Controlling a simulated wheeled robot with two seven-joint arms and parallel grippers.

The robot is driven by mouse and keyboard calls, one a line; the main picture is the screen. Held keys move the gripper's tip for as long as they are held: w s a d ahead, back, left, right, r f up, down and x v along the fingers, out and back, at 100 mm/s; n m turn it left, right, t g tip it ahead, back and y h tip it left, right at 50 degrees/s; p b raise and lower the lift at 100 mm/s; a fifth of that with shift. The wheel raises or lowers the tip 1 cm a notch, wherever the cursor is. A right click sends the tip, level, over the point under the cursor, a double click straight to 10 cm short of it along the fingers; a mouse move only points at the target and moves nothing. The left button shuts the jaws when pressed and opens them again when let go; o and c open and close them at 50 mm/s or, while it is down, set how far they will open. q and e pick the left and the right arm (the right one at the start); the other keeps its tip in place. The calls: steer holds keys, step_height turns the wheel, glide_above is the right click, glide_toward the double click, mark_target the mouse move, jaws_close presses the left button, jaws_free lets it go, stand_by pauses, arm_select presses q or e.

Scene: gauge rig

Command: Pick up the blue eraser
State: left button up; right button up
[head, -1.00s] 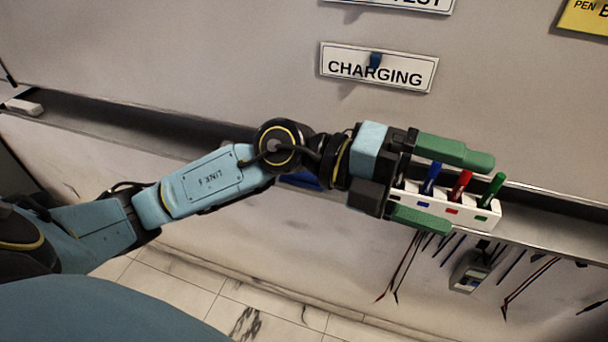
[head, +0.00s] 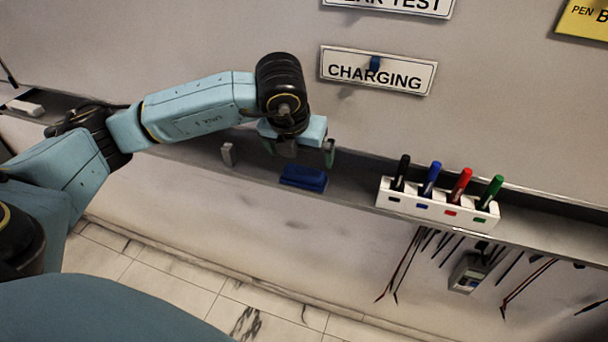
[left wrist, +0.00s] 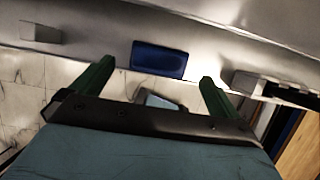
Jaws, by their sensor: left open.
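The blue eraser (head: 303,178) lies on the grey ledge below the board. In the left wrist view the eraser (left wrist: 158,59) shows ahead of the gripper, between the directions of the two green fingers and not held. My left gripper (head: 308,150) is open and empty, just above and behind the eraser in the head view. One green finger shows there; the other is mostly hidden by the hand. In the left wrist view both fingers of the left gripper (left wrist: 157,75) are spread apart. My right gripper is not in view.
A white holder (head: 420,207) with black, blue, red and green markers stands on the ledge to the right. A small grey block (head: 228,154) stands left of the eraser. A white block (head: 25,107) lies at the far left. Leads and a meter (head: 468,272) hang below the ledge.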

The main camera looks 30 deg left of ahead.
mark_target(304, 171)
arm_select(q)
steer(key=x, duration=0.2)
steer(key=shift+w+f, duration=0.1)
steer(key=shift+f, duration=0.2)
steer(key=x, duration=0.1)
steer(key=p+x, duration=0.2)
steer(key=x, duration=0.1)
steer(key=shift+s+d+f, duration=0.15)
steer(key=shift+s+f, duration=0.1)
steer(key=shift+s, duration=0.05)
steer(key=shift+w+f, duration=0.2)
steer(key=shift+f, duration=0.25)
steer(key=c, duration=0.6)
steer(key=shift+c, duration=0.2)
steer(key=shift+r, duration=0.1)
